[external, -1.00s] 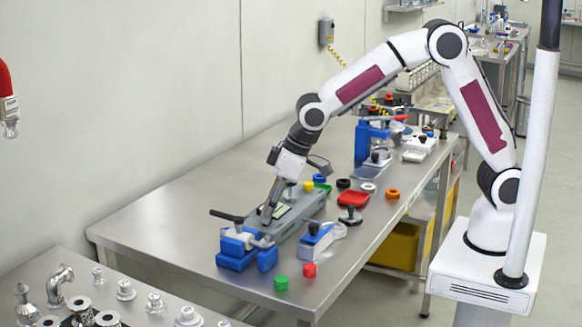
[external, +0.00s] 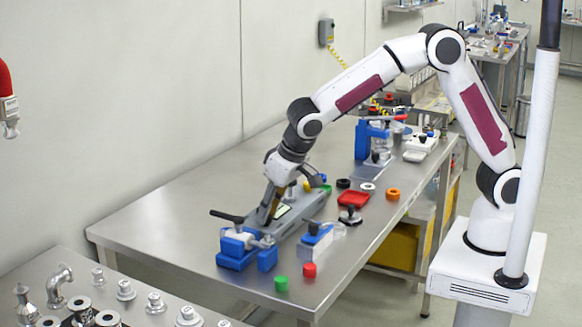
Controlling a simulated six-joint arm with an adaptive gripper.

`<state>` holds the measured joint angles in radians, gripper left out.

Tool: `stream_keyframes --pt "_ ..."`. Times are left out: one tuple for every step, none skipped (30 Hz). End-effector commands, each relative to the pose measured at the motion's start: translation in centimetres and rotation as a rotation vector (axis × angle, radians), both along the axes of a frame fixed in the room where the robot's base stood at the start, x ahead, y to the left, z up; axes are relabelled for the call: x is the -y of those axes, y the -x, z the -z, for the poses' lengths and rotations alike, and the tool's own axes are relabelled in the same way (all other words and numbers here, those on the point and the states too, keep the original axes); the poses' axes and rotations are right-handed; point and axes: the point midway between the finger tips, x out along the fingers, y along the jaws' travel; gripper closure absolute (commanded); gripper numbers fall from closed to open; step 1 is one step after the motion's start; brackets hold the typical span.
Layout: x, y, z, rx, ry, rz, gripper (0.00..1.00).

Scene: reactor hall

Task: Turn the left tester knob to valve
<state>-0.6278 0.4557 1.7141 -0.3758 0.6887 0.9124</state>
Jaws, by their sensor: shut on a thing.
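The tester is a long grey box (external: 312,203) on the steel table, with a small pale-green display (external: 283,211) on top. My gripper (external: 265,219) points down at the near-left end of the tester, left of the display. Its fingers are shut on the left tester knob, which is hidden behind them. The knob's pointer and its markings are too small and covered to read from here.
A blue clamp fixture (external: 240,250) with a black lever stands close in front of the tester. A blue-and-grey device (external: 318,240) stands to its right. The table's left part is clear.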

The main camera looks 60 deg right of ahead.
Motion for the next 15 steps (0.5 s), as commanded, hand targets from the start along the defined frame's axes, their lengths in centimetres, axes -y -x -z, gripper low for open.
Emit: stream_keyframes --pt "-0.06 0.08 0.06 -0.002 0.002 0.024 1.00" --pt "-0.09 0.09 0.06 -0.002 0.001 0.041 1.00" --pt "-0.14 0.08 0.07 -0.002 0.001 0.062 1.00" --pt "-0.14 0.08 0.09 -0.002 0.002 0.079 1.00" --pt "-0.13 0.09 0.11 -0.003 0.003 0.095 1.00" --pt "-0.15 0.08 0.10 -0.002 0.003 0.118 1.00" --pt "-0.17 0.07 0.08 -0.002 0.002 0.137 1.00" --pt "-0.18 0.06 0.07 -0.002 0.002 0.155 1.00" --pt "-0.19 0.06 0.06 -0.002 0.002 0.177 1.00" --pt "-0.21 0.05 0.07 -0.002 0.002 0.194 1.00" --pt "-0.20 0.06 0.08 -0.002 0.002 0.212 1.00" --pt "-0.22 0.05 0.09 -0.002 0.003 0.233 1.00" --pt "-0.26 0.03 0.08 -0.002 0.002 0.249 1.00" --pt "-0.27 0.04 0.10 -0.002 0.002 0.264 1.00" --pt "-0.26 0.07 0.11 -0.003 0.003 0.284 1.00"
